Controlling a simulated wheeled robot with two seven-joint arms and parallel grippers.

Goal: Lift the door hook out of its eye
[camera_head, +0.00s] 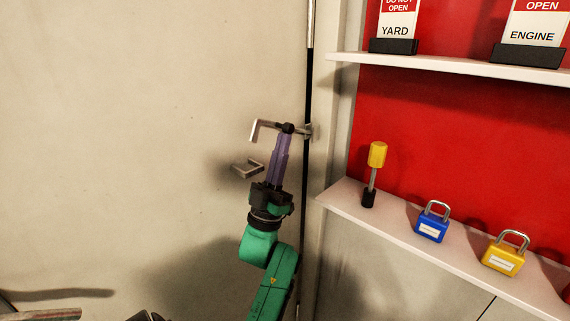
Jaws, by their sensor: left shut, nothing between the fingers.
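The door hook (268,124) is a grey metal bar. It runs left from the dark door gap, and its bent end points down at the left. The eye (247,169) is a small grey metal bracket on the pale door, below the bent end. A clear space shows between hook tip and eye, so the hook appears out of the eye. My left gripper (287,131) points up with its purple fingers shut and nothing between them. Its dark tips overlap the hook's bar in the picture; I cannot tell whether they touch. My right gripper is out of view.
The pale door (130,110) fills the left side. At the right, a white shelf (340,200) holds a yellow-topped tool (376,157), a blue padlock (432,226) and a yellow padlock (505,258). An upper shelf (440,64) holds signs.

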